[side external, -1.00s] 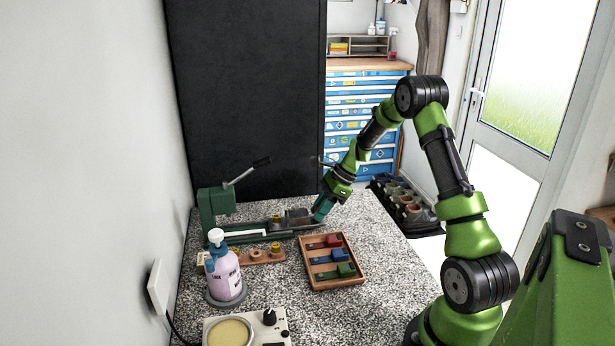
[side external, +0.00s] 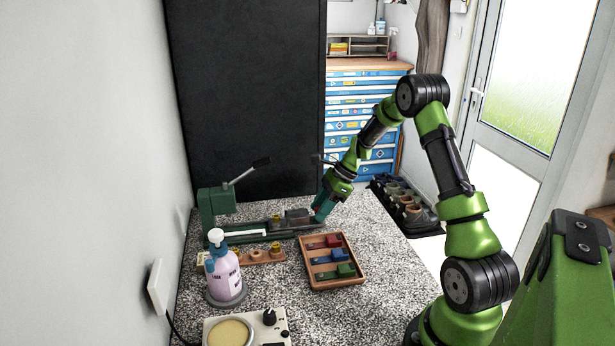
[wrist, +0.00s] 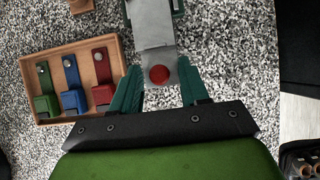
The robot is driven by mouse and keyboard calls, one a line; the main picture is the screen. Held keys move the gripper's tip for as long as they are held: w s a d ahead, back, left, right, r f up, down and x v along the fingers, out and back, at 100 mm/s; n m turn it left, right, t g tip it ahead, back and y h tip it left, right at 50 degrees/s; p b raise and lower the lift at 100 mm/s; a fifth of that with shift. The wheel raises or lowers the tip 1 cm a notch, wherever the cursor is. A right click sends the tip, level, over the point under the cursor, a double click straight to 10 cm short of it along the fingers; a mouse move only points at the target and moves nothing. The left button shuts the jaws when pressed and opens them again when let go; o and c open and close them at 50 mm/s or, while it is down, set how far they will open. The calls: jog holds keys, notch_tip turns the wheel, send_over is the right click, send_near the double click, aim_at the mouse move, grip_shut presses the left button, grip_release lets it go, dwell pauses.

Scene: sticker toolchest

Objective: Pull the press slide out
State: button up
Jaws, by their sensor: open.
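The green press (side external: 216,204) stands at the back left of the speckled worktop, its black-handled lever (side external: 246,172) raised to the right. Its slide runs on a rail toward my gripper (side external: 320,211). In the wrist view the slide is a grey metal plate (wrist: 152,28) with a round red knob (wrist: 159,75) at its near end. My gripper (wrist: 158,70) is open, with one teal finger on each side of the knob. I see gaps between the fingers and the knob, and no clear contact.
A wooden tray (side external: 332,283) with red, blue and green pieces lies in front of the slide's end. A pump bottle (side external: 226,280), a wooden strip with brass pieces (side external: 259,257) and a dial unit (side external: 262,331) stand nearer. Worktop right of the tray is clear.

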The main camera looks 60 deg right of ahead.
jog(key=shift+r, duration=2.7)
jog(key=s+a+r+n+t+h, duration=0.1)
jog(key=s+a+r+n, duration=0.4)
jog(key=a, duration=0.4)
jog(key=s+a+r+n, duration=0.5)
jog(key=s+a+n, duration=0.2)
jog(key=n, duration=0.3)
jog(key=s+a+r+n+t+h, duration=0.1)
jog(key=s+a+r+n, duration=0.4)
jog(key=a+n, duration=0.3)
jog(key=s+a, duration=0.1)
jog(key=a, duration=0.1)
jog(key=shift+a+r+t+h, duration=0.3)
jog(key=shift+a, duration=0.05)
jog(key=shift+o, duration=0.3)
